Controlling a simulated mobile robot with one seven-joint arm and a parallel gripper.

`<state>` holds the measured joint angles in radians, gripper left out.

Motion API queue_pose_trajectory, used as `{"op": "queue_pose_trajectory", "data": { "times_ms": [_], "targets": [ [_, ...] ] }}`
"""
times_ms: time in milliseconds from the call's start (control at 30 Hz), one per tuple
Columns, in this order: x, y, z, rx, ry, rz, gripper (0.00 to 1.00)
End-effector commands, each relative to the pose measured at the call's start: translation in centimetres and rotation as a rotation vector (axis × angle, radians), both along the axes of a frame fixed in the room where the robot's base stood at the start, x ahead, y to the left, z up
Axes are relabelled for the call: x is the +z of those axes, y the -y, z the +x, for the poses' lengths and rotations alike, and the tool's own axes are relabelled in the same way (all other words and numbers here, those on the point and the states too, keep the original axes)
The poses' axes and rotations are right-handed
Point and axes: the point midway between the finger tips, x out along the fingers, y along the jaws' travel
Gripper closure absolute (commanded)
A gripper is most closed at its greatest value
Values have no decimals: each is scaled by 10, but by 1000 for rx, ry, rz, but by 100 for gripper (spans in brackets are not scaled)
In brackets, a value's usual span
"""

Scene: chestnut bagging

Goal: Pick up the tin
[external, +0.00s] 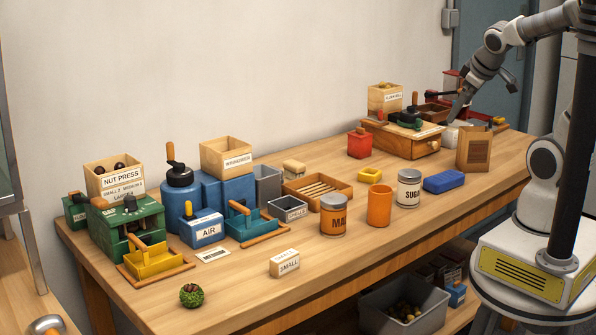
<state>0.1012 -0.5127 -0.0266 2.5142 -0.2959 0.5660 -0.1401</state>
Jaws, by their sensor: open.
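Two labelled tins stand upright on the wooden table. One is an orange tin (333,222) with a grey lid and a label starting "MA", near the middle. My gripper (458,112) is open and points down at the far right end of the table. It is behind the brown paper bag and well apart from both tins. Its fingertips are small in the picture, and I cannot tell whether they touch anything.
An orange cup (379,206) stands between the tins. A blue block (444,182) lies right of the sugar tin. A brown bag (474,150) and a wooden press (403,139) stand near my gripper. The table's front edge is mostly clear.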

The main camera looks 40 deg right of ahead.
Motion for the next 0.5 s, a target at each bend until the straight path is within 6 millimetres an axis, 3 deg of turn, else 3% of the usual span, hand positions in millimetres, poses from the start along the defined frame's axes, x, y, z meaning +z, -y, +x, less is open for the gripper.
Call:
{"op": "queue_pose_trajectory", "data": {
  "times_ms": [100,267,500],
  "targets": [
    [-18,31,28,120,-16,-146,0],
    [-50,58,58,312,-24,-286,0],
    [-119,93,75,404,62,-212,0]
  ]
}}
